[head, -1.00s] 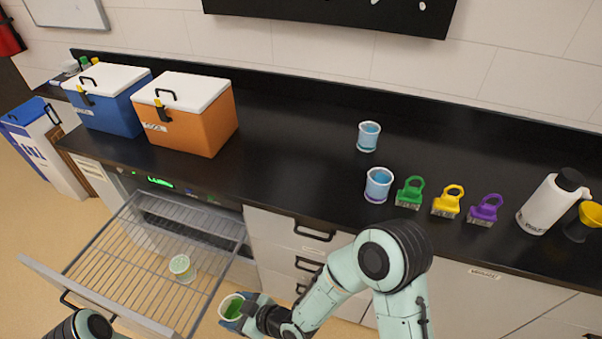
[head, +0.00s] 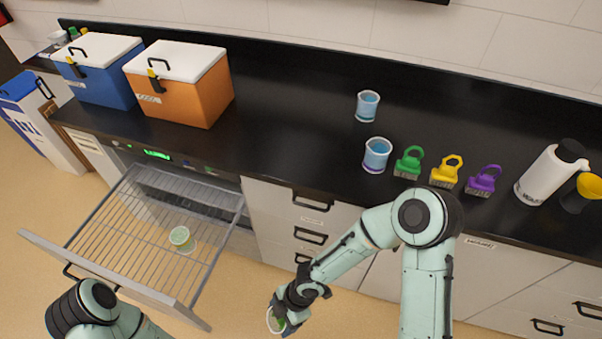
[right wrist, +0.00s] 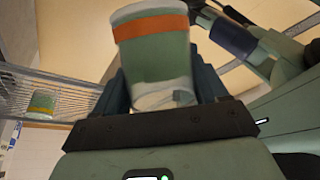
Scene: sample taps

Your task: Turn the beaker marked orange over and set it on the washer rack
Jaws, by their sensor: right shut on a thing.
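The beaker marked orange (right wrist: 155,45) fills the middle of the right wrist view, with an orange band near its far end and a greenish tint. My right gripper (head: 284,314) is shut on it, low in front of the drawers and to the right of the pulled-out rack. In the head view the held beaker (head: 275,321) is small and partly hidden by the gripper; its exact tilt is hard to tell. The washer rack (head: 140,235) is a wire shelf pulled out at the left. My left arm shows at bottom left, but its gripper is out of view.
Another beaker (head: 180,237) with a yellowish band stands on the rack's right part; the rest of the rack is bare.

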